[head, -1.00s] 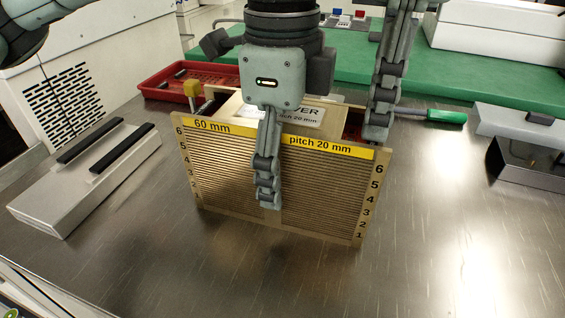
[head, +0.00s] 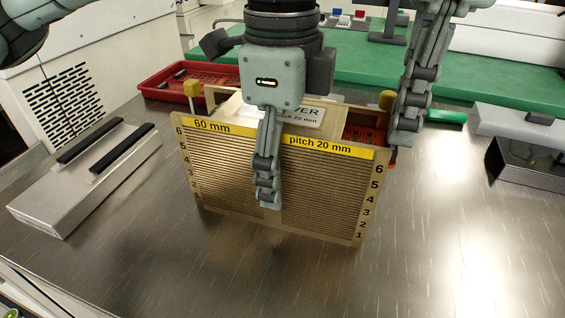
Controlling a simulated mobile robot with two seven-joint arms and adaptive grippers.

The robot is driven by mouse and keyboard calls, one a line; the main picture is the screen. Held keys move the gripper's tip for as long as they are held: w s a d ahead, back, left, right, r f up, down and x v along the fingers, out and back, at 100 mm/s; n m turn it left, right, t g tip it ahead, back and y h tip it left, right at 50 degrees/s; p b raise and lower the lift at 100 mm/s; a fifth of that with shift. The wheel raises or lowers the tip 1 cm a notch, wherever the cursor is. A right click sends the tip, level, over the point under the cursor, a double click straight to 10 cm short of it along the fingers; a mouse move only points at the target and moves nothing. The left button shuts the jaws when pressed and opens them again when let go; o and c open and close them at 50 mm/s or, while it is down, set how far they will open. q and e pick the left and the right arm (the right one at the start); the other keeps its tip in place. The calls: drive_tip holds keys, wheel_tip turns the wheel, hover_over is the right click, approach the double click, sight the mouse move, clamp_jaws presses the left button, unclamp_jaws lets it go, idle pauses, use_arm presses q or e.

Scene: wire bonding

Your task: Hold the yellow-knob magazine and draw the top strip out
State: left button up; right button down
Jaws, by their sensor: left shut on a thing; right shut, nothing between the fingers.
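The yellow-knob magazine (head: 225,185) stands upright on the metal table, its slotted front facing me. Its yellow labels read "60 mm" and "pitch 20 mm", and numbers run up both sides. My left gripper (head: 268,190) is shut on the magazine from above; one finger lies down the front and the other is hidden. My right gripper (head: 402,142) is shut and empty beside the magazine's right top corner. I cannot make out a separate top strip.
A red tray (head: 155,92) stands behind the magazine. A grey block with black bars (head: 75,185) lies at left. A green handle (head: 447,116) is behind my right gripper. A dark open box (head: 530,165) sits at right. The front right table is clear.

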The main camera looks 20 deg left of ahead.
drive_tip(key=shift+d+f, duration=0.1)
drive_tip(key=shift+d, duration=1.2)
drive_tip(key=shift+r, duration=2)
drive_tip(key=c, duration=2.2)
unclamp_jaws()
drive_tip(key=shift+o, duration=1.3)
drive_tip(key=shift+a+r, duration=0.1)
drive_tip(key=shift+r, duration=0.15)
drive_tip(key=o, duration=0.7)
drive_tip(key=r, duration=0.3)
drive_tip(key=shift+a, duration=0.35)
drive_tip(key=shift+f, duration=3.9)
drive_tip(key=shift+c, duration=0.2)
drive_tip(key=c, duration=0.6)
